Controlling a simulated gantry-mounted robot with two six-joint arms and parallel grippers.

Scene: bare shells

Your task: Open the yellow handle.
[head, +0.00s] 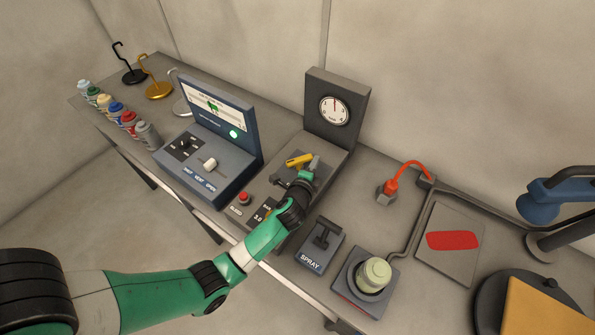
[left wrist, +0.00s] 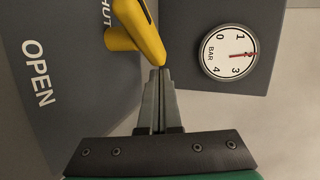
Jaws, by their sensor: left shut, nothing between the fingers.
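The yellow handle (head: 299,160) sits on the grey gauge box in the middle of the table. My left gripper (head: 313,163) is shut and empty. In the left wrist view its fingertips (left wrist: 161,72) are right at the handle's free end; I cannot tell whether they touch it. The dial (head: 334,110) on the upright panel reads about 2 bar in the left wrist view (left wrist: 229,51). My right gripper is not in view.
A blue console (head: 208,160) with a screen stands left of the gauge box. Spray cans (head: 115,116) and hook stands (head: 156,88) fill the left end.

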